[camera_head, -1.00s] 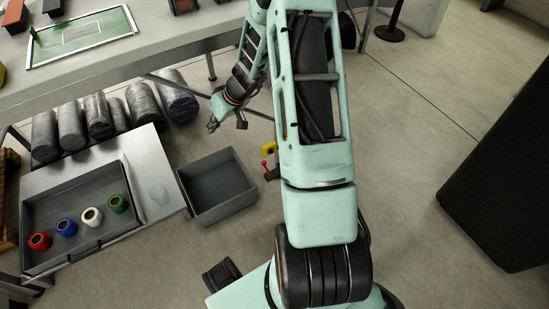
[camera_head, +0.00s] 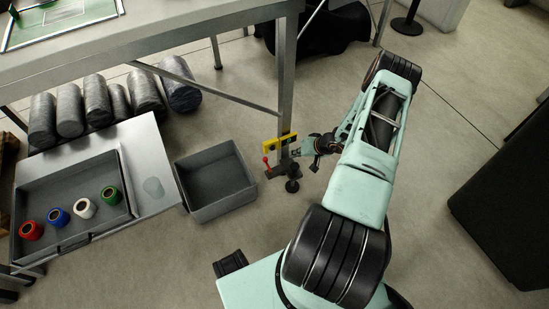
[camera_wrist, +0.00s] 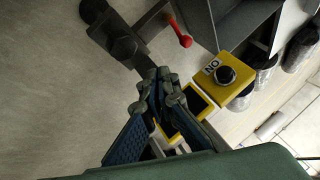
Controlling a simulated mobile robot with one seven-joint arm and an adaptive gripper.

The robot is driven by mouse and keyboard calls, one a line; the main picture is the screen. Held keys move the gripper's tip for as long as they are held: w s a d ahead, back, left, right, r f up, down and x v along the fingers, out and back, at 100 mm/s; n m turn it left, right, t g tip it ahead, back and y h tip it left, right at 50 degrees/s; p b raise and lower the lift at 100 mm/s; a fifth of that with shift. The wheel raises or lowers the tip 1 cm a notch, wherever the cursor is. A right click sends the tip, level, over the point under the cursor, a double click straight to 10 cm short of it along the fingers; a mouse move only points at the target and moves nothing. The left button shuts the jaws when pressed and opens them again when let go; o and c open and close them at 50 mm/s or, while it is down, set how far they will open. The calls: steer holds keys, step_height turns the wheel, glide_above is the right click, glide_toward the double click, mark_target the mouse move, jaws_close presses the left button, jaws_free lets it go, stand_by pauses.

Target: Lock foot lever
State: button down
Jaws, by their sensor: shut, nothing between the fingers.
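A yellow box (camera_head: 288,140) is on the same leg. In the wrist view the yellow box (camera_wrist: 221,83) has a black round knob and a label that seems to read "ON", upside down. My gripper (camera_head: 297,152) is just right of the leg, shut and empty. In the wrist view my gripper (camera_wrist: 160,88) covers part of the yellow housing.
A black foot (camera_head: 292,186) stands below the leg. An open grey bin (camera_head: 240,198) is to the left on the floor. Farther left, a tray (camera_head: 118,222) holds several coloured cups. The workbench (camera_head: 150,50) overhangs the leg.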

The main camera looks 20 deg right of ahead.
steer(key=b+x, duration=0.5)
steer(key=x, duration=0.5)
steer(key=shift+a+f, duration=0.1)
steer(key=shift+f, duration=0.2)
steer(key=shift+w+a+r, duration=0.1)
steer(key=shift+w+a, duration=0.2)
steer(key=shift+a, duration=0.2)
steer(key=shift+w+a+r, duration=0.1)
steer(key=shift+w+a, duration=0.2)
steer(key=shift+a, duration=0.25)
steer(key=shift+w+a, duration=0.35)
steer(key=shift+a, duration=0.35)
